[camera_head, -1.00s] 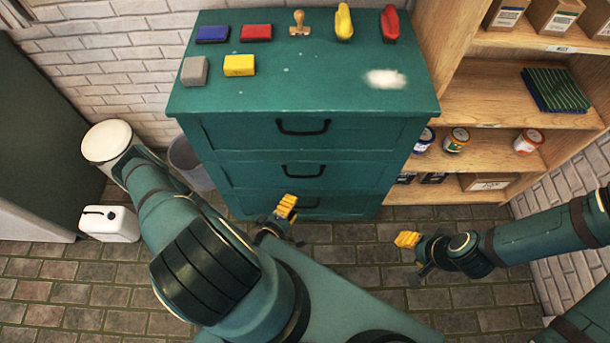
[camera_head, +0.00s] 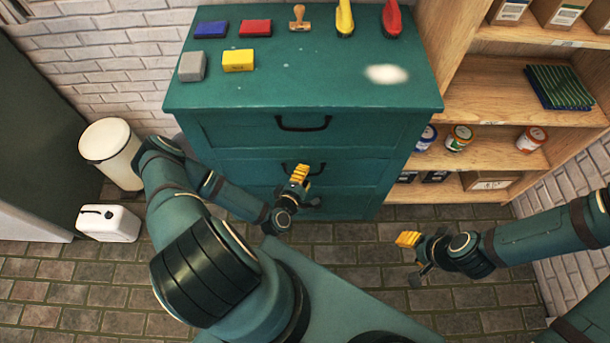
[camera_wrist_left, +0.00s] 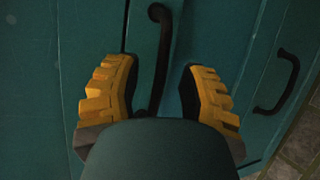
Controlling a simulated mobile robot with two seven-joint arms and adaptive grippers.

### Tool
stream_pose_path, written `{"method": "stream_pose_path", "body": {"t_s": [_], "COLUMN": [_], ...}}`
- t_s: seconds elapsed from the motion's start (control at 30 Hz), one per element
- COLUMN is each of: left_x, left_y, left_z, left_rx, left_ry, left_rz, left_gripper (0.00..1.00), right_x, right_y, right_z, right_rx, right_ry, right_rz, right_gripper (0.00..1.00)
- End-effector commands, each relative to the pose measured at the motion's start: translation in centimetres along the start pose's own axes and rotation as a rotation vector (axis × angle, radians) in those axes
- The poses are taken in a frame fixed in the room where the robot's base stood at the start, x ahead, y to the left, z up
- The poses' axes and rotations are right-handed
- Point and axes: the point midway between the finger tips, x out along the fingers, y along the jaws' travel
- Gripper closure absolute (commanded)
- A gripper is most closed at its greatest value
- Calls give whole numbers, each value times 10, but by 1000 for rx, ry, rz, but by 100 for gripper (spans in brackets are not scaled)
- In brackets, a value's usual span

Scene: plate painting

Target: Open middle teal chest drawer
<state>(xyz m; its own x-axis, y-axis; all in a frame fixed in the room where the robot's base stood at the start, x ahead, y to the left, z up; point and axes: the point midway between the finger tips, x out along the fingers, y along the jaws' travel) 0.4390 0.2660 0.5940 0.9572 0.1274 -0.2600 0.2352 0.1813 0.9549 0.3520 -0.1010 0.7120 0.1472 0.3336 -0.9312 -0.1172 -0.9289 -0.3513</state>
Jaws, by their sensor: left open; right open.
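The teal chest (camera_head: 225,95) stands against the brick wall, with several drawers stacked below its top. The middle drawer (camera_head: 240,172) is closed. Its dark curved handle (camera_head: 287,168) is partly covered by my left gripper (camera_head: 304,187) in the head view. In the left wrist view, the left gripper (camera_wrist_left: 160,97) is open with yellow pads apart, and the middle drawer's handle (camera_wrist_left: 162,45) shows between and just beyond the fingers. Contact cannot be told. The lower handle (camera_wrist_left: 280,85) is to the right there. My right gripper (camera_head: 414,256) is open and empty above the floor.
On the chest top are blue (camera_head: 210,29), red (camera_head: 255,27), yellow (camera_head: 238,60) and grey (camera_head: 192,66) blocks, a wooden stamp (camera_head: 298,18) and two brushes. A wooden shelf (camera_head: 480,85) stands right. A bin (camera_head: 112,153) and white canister (camera_head: 108,223) stand left.

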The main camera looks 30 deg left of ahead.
Motion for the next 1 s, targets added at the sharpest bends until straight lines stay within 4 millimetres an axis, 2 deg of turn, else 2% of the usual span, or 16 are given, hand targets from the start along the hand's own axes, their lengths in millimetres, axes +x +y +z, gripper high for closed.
{"method": "stream_pose_path", "body": {"t_s": [0.13, 0.4, 0.43, 0.5, 0.57, 0.87, 1.0], "left_x": [8, 10, 10, 10, 10, 8, 2], "left_y": [0, 0, 0, 0, 0, 0, -2], "left_z": [0, 0, 0, 0, 0, 0, 3], "left_rx": [1, 0, 0, 0, 0, 0, -1], "left_ry": [0, 0, 0, 0, 0, 0, 0], "left_rz": [0, 0, 0, 0, 0, 1, -1], "left_gripper": [59, 59, 56, 81, 100, 100, 100], "right_x": [2, 2, 2, 2, 2, 1, 0], "right_y": [1, 0, 0, 0, 0, 0, 0], "right_z": [0, 0, 0, 0, 0, 0, 0], "right_rx": [0, 0, 0, 0, 0, 0, 0], "right_ry": [1, 1, 1, 1, 1, 1, 1], "right_rz": [0, 0, 0, 0, 0, 0, 0], "right_gripper": [53, 53, 53, 53, 53, 53, 53]}}
